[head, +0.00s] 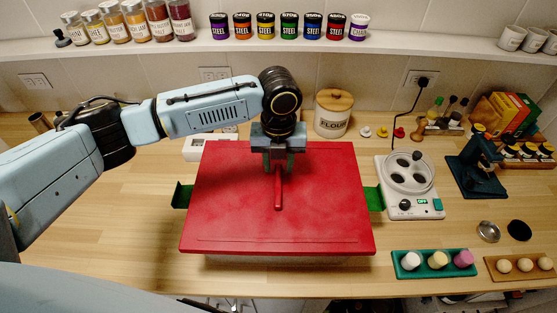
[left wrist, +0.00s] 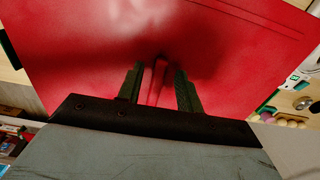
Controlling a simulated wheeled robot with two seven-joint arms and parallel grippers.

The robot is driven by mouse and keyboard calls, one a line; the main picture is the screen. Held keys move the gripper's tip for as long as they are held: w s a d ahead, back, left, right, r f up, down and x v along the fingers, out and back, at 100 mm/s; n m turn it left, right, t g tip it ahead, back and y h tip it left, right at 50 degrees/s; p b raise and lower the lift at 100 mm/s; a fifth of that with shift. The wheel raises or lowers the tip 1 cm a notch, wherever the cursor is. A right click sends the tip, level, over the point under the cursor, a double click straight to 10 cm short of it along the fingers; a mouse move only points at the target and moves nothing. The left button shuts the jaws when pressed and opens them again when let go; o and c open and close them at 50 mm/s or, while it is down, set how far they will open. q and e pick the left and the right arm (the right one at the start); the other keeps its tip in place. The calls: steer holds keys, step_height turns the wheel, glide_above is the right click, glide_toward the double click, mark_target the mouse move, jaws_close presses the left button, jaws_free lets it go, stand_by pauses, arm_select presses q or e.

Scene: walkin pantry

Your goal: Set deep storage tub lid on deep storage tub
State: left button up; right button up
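The deep storage tub lid (head: 230,215) is a broad red panel with a raised red bar handle (head: 278,192) at its middle. It lies over the deep storage tub, whose green side grips (head: 182,196) stick out left and right. A pale strip of wall shows under the lid's front edge; the inside is hidden. I cannot tell whether the lid is fully seated. My left gripper (head: 278,165) points down at the handle's far end. In the left wrist view its dark fingers (left wrist: 158,88) stand apart, either side of the red handle, with gaps showing. My right gripper is out of view.
A white device with a round top (head: 409,175) stands close right of the tub. A flour canister (head: 333,113) is behind it. A green tray (head: 434,264) with coloured pieces sits front right. A shelf of jars (head: 290,42) runs above. The counter left of the tub is clear.

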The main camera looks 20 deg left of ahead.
arm_select(q)
step_height(320, 180, up, 13)
steer(key=b, duration=0.1)
stand_by(0.4)
stand_by(0.4)
